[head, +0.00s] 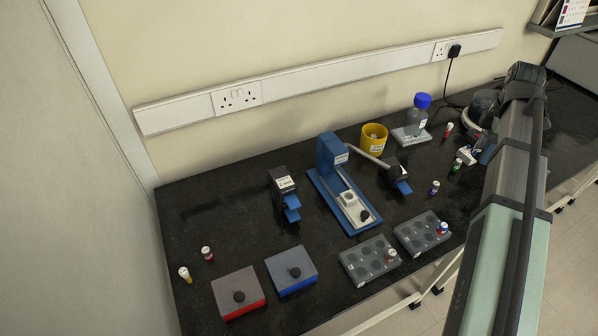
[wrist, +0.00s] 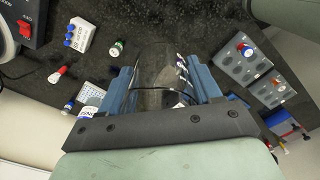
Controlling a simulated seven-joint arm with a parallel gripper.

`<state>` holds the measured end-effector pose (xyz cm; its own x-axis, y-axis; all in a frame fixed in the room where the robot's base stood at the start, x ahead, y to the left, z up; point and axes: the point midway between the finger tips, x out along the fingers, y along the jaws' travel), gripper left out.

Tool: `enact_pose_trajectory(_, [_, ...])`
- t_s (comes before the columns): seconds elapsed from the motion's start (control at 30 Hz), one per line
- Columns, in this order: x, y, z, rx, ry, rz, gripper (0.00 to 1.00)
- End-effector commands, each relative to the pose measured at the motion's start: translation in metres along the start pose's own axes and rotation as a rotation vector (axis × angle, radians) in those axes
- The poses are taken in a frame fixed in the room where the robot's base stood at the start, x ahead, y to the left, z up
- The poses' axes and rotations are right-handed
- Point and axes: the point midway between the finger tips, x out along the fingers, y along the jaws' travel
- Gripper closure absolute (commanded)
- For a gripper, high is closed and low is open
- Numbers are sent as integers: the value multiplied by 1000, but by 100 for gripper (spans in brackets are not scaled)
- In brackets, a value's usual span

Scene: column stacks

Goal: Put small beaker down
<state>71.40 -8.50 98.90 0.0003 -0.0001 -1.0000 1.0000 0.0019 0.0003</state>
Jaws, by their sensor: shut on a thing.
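The small beaker (wrist: 158,68) is a clear glass vessel with pale markings in the wrist view. My gripper (wrist: 161,78) is shut on it, with one blue finger on each side of the glass. The black bench top shows through and around it. I cannot tell whether its base touches the bench. In the head view my gripper (head: 487,155) is at the right, mostly hidden behind my arm, and the beaker cannot be made out there.
Blue stands (head: 333,165) occupy the middle.

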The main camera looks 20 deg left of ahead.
Motion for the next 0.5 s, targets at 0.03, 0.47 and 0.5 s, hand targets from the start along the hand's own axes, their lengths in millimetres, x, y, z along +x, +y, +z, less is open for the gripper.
enact_pose_trajectory(0.03, [-13,2,0,0,0,3,68])
enact_pose_trajectory(0.47, [-55,10,-40,-29,0,-1,68])
enact_pose_trajectory(0.5, [-55,12,-50,-34,0,-1,68])
